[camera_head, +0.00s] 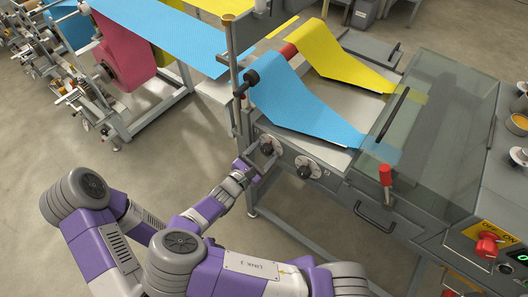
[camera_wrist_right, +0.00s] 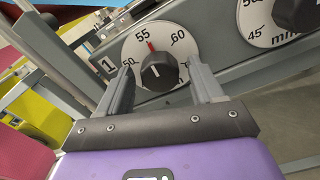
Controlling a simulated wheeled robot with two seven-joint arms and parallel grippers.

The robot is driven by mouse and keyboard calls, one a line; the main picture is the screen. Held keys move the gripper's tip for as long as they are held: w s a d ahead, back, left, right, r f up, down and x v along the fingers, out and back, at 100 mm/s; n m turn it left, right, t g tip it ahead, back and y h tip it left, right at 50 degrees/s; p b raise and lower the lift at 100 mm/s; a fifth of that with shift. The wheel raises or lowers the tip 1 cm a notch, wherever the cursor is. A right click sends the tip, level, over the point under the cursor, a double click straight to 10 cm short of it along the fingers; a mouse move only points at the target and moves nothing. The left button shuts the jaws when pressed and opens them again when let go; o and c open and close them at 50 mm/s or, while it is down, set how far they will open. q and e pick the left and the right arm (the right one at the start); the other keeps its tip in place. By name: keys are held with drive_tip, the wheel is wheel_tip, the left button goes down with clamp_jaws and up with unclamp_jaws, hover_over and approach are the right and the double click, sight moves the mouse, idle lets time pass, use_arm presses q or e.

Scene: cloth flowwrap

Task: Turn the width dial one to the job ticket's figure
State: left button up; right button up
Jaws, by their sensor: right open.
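Width dial one is a black knob (camera_wrist_right: 165,74) on a round white scale (camera_wrist_right: 185,42) beside a "1" label (camera_wrist_right: 107,66) in the right wrist view. A red mark on it stands right by the 55; 50 and 60 also show. In the head view dial one (camera_head: 267,144) is the left one of two on the machine's front. My right gripper (camera_head: 259,161) is just in front of it. Its fingers (camera_wrist_right: 161,68) are open, one on each side of the knob; whether they touch it I cannot tell. My left gripper is not in view. I cannot make out a job ticket.
A second dial (camera_head: 307,167) sits right of dial one; it also shows in the wrist view (camera_wrist_right: 298,12). A red-handled lever (camera_head: 386,174) and a drawer handle (camera_head: 375,217) are farther right. Blue film (camera_head: 295,100) runs above the dials.

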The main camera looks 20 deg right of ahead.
drive_tip(key=c, duration=1.1)
drive_tip(key=shift+o, duration=0.2)
drive_tip(key=shift+s+r+n+p, duration=0.1)
drive_tip(key=shift+n+p, duration=0.5)
drive_tip(key=shift+p, duration=0.3)
drive_tip(key=n+p, duration=0.7)
drive_tip(key=shift+n, duration=0.3)
drive_tip(key=shift+n+p, duration=0.7)
drive_tip(key=shift+n, duration=1.2)
drive_tip(key=o, duration=1.1)
drive_tip(key=shift+c, duration=0.2)
